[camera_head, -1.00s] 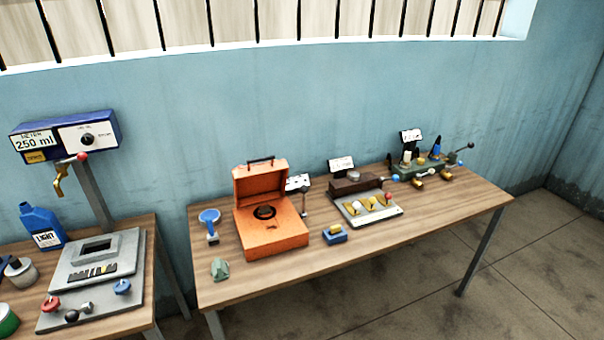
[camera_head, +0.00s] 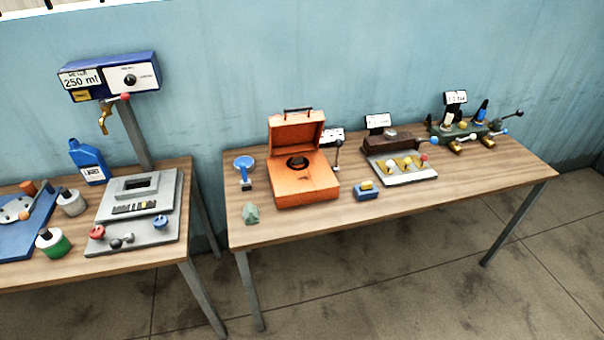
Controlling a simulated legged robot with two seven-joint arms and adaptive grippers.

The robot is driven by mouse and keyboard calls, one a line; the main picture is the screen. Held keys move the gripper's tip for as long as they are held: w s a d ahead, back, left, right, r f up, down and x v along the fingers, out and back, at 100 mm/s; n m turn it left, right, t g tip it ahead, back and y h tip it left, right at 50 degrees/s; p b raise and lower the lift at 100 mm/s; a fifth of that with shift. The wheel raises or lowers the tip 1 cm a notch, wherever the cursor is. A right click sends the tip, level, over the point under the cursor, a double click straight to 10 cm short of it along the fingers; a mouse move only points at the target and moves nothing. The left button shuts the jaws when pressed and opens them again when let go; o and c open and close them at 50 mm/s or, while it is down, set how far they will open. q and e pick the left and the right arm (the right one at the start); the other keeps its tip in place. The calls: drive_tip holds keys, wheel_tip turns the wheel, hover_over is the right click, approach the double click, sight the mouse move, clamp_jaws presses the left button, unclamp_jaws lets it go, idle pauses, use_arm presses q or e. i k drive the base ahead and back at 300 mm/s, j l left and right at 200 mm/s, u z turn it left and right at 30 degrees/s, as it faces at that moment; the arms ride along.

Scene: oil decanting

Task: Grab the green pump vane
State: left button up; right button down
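A small pale green angular piece (camera_head: 250,213), which looks like the green pump vane, sits near the left front corner of the right-hand wooden table (camera_head: 340,219). It stands apart from the other items, in front of a blue round-headed tool (camera_head: 244,170) and left of an open orange case (camera_head: 305,185). Its fine shape is too small to make out. Neither of my grippers shows in the head view.
The left table (camera_head: 150,268) holds a grey fixture (camera_head: 112,212), a blue bottle (camera_head: 88,162), a green-banded can (camera_head: 52,243) and a metering dispenser (camera_head: 112,76). A narrow gap separates the tables. A blue block (camera_head: 366,193) lies right of the case. The floor in front is clear.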

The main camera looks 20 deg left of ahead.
sight(298, 160)
drive_tip(key=i+l+u, duration=0.2)
drive_tip(key=u, duration=0.2)
drive_tip(key=i+l+u, duration=0.15)
drive_tip(key=u, duration=0.25)
